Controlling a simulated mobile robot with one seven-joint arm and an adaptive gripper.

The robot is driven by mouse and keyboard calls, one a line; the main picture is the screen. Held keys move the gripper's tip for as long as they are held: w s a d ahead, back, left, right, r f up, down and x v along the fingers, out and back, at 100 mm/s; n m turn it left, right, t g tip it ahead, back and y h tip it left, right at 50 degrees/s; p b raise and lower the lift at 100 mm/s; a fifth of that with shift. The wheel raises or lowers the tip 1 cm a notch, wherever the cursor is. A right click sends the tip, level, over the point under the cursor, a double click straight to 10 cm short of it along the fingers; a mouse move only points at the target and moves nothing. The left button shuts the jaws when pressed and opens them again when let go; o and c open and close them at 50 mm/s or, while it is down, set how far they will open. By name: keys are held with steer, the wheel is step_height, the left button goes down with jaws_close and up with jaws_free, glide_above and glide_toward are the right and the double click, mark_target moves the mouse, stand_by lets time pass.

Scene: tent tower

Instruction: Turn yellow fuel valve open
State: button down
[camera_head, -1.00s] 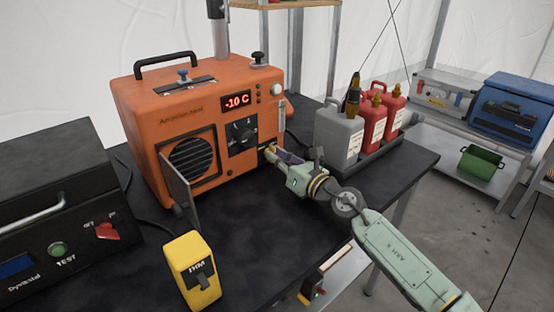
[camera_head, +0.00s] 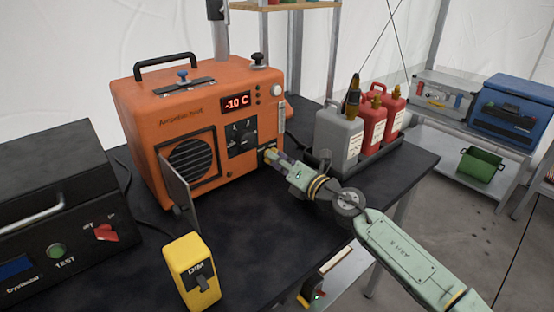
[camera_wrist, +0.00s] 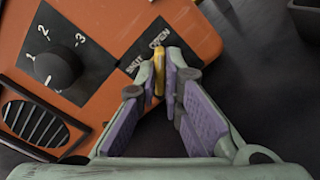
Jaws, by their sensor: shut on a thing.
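The orange heater box (camera_head: 190,92) stands on the black table, its display reading -10 C. The yellow fuel valve handle (camera_wrist: 159,72) is on the lower right of its front, on a black plate marked SHUT and OPEN (camera_wrist: 137,53). My gripper (camera_wrist: 160,80) is shut on the yellow handle, one finger on each side. In the wrist view the handle points between the two words; its pivot is partly hidden by the fingers. In the head view my gripper (camera_head: 272,157) reaches the box's lower right corner from the right.
A numbered black knob (camera_wrist: 58,68) sits left of the valve. A hinged door (camera_head: 178,195) stands open at the box's front. Grey and red jugs (camera_head: 340,130) stand in a tray at right. A yellow DIM switch box (camera_head: 192,272) is in front.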

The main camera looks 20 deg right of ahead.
steer(key=shift+f, duration=0.1)
steer(key=c, duration=1.7)
jaws_free()
steer(key=v, duration=1.2)
